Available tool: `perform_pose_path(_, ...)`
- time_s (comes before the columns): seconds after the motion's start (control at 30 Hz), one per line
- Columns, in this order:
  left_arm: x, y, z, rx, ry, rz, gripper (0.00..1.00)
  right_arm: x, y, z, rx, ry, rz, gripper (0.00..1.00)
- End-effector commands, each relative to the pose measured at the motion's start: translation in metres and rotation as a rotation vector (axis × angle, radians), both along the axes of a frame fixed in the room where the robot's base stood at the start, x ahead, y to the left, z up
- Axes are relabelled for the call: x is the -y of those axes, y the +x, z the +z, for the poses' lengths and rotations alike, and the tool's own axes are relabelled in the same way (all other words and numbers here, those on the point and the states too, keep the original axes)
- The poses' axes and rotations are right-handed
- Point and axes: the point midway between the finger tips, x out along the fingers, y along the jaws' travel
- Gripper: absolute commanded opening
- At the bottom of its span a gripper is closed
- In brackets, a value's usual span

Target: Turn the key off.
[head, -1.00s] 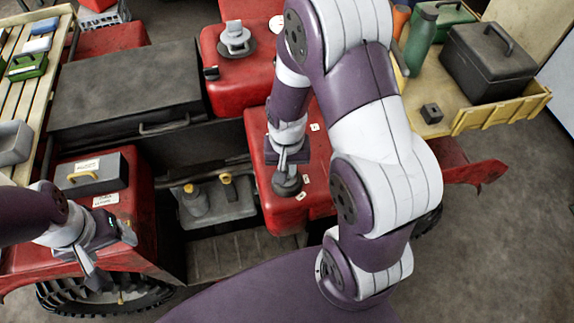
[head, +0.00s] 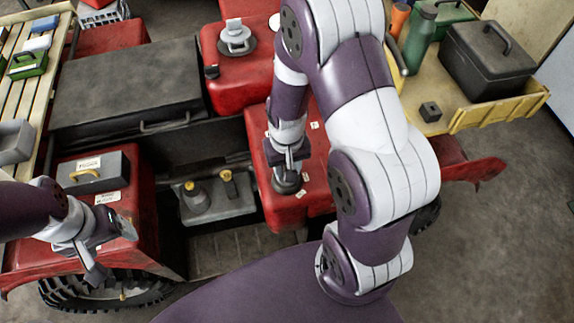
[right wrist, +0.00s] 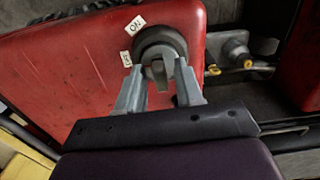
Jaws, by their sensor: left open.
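A dark round key switch (head: 287,184) sits on the red panel, below my right gripper (head: 288,168). In the right wrist view, the grey key (right wrist: 158,73) stands out from the dark round switch (right wrist: 160,42), between the two fingers of my right gripper (right wrist: 158,80). Those fingers are spread, with gaps beside the key; contact is hard to judge. A white ON label (right wrist: 135,24) is above left of the switch, and a second label (right wrist: 126,58) is too small to read. My left gripper (head: 112,250) is open and empty at the lower left.
The red panel (head: 262,150) carries the switch. A yellow tray (head: 500,105) with a black toolbox (head: 487,65) stands at right.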

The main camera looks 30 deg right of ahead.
Motion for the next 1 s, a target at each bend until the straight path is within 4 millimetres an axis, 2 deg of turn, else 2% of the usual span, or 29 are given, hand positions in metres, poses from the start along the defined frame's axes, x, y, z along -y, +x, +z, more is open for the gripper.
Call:
perform_pose_path(0.57, 0.000, 0.000, 0.077, 0.000, 0.000, 0.000, 0.77, 0.000, 0.001, 0.080, 0.002, 0.000, -0.001, 0.36)
perform_pose_path(1.0, 0.000, 0.000, 0.077, 0.000, 0.000, 0.000, 0.77, 0.000, 0.001, 0.080, 0.003, -0.001, -0.001, 0.36)
